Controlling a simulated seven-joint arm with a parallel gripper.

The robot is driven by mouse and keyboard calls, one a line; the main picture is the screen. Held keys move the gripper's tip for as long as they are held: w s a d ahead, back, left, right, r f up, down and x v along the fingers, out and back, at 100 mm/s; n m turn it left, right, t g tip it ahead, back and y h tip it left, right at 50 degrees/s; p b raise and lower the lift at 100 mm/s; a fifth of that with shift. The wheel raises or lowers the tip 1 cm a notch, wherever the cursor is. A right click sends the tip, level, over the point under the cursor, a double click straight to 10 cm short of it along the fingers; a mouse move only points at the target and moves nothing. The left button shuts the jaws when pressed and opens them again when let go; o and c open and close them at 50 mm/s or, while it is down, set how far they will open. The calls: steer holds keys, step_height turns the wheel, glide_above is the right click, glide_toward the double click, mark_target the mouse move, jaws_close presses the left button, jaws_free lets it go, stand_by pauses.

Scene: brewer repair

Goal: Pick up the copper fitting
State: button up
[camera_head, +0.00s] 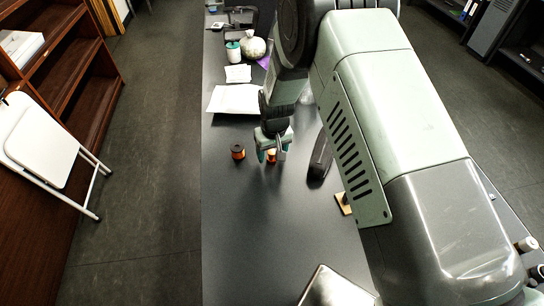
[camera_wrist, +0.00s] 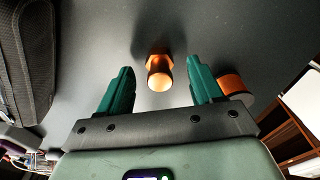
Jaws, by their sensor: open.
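The copper fitting (camera_wrist: 158,74), a shiny copper piece with a hex-like collar and a round end, stands on the dark table. In the wrist view it shows between and beyond the two green fingers of my gripper (camera_wrist: 160,72), with a gap on both sides. In the head view only a small bit of the fitting (camera_head: 271,157) shows, mostly hidden by my gripper (camera_head: 270,153), which is low over the table. My gripper is open and holds nothing.
An orange spool with a dark top (camera_head: 238,152) stands close left of my gripper; it shows just outside the right finger in the wrist view (camera_wrist: 235,87). A long black object (camera_head: 320,158) lies to the right. Papers (camera_head: 236,99) lie behind. The table's front left is clear.

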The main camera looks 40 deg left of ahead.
steer(key=shift+f, duration=0.35)
steer(key=shift+c, duration=0.4)
